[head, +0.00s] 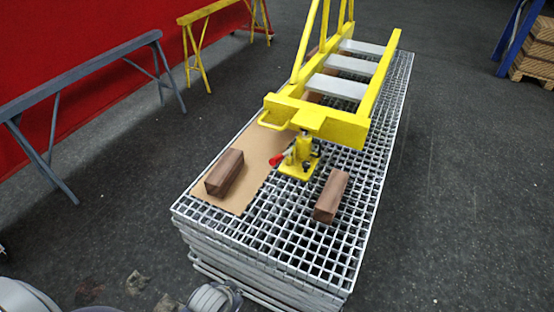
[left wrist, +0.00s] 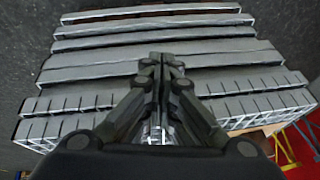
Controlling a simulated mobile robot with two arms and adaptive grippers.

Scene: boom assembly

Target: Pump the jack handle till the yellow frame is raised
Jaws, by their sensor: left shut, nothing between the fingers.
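The yellow frame (head: 335,125) lies lengthwise over the stack of gratings in the head view, with grey cross plates between its rails. A small yellow jack (head: 299,165) stands upright under its near end. The jack's top is close under the frame; I cannot tell whether they touch. A short red part (head: 277,159), perhaps the jack handle, sticks out to the left of the jack. My left gripper (left wrist: 162,62) is shut and empty in the left wrist view, beside the layered grating edges and well away from the jack. My right gripper is not in view.
Two brown wooden blocks (head: 225,173) (head: 330,196) lie left and right of the jack. A cardboard sheet (head: 254,150) lies on the grating stack (head: 290,228). Grey (head: 85,75) and yellow (head: 190,50) trestles stand left.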

